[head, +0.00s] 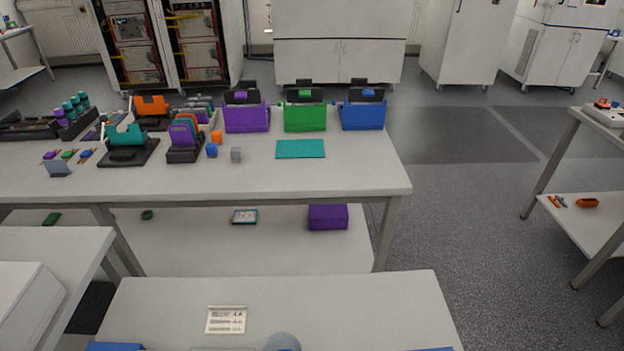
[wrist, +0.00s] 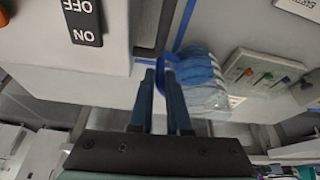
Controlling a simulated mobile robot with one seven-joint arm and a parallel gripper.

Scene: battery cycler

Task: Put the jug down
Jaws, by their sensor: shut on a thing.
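The jug (wrist: 205,85) shows in the wrist view, right of centre. It has a clear body with a blue top and a blue handle. My gripper (wrist: 163,75) is shut on the jug's blue handle, with the two dark blue fingers close together. The jug looks tilted in this view; I cannot tell whether its base touches a surface. In the head view my gripper does not show. A rounded grey-blue thing (head: 282,342) is cut off at the bottom edge there, and I cannot tell whether it is the jug.
In the wrist view, a white box with an ON/OFF switch (wrist: 83,20) is at left and a panel with coloured knobs (wrist: 262,78) at right. In the head view, the near table (head: 340,305) has a label card (head: 226,320). A longer bench (head: 360,175) holds coloured holders beyond.

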